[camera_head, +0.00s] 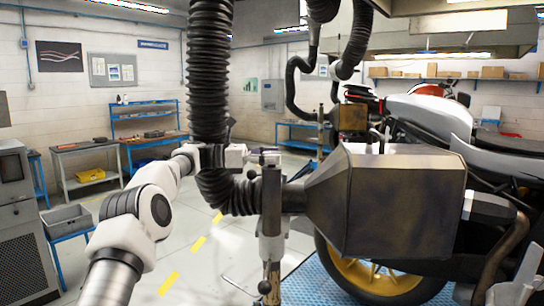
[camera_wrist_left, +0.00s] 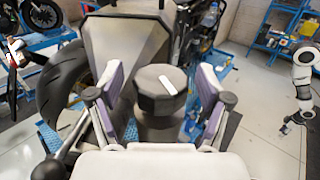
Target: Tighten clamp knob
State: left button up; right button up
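The clamp knob (camera_wrist_left: 153,98) is dark and many-sided with a white mark on its top, seen in the left wrist view. It sits between the two padded fingers of my left gripper (camera_wrist_left: 161,74), with a gap showing on each side. In the head view, my left gripper (camera_head: 264,158) is at the upper part of the upright metal post (camera_head: 271,205), beside the hood's duct. I cannot clearly make out the knob there. A white arm, seemingly my right, shows at the right of the left wrist view with its gripper (camera_wrist_left: 291,125), too small to read.
The metal exhaust hood (camera_head: 385,205) is right of the post, in front of the motorcycle (camera_head: 430,115). A black ribbed hose (camera_head: 209,70) hangs just behind my left gripper. A grey bin (camera_head: 67,218) is at the left. Open floor lies between the benches and the post.

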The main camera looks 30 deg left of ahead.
pick_arm(q)
jog(key=v, duration=1.2)
jog(key=shift+w, duration=0.1)
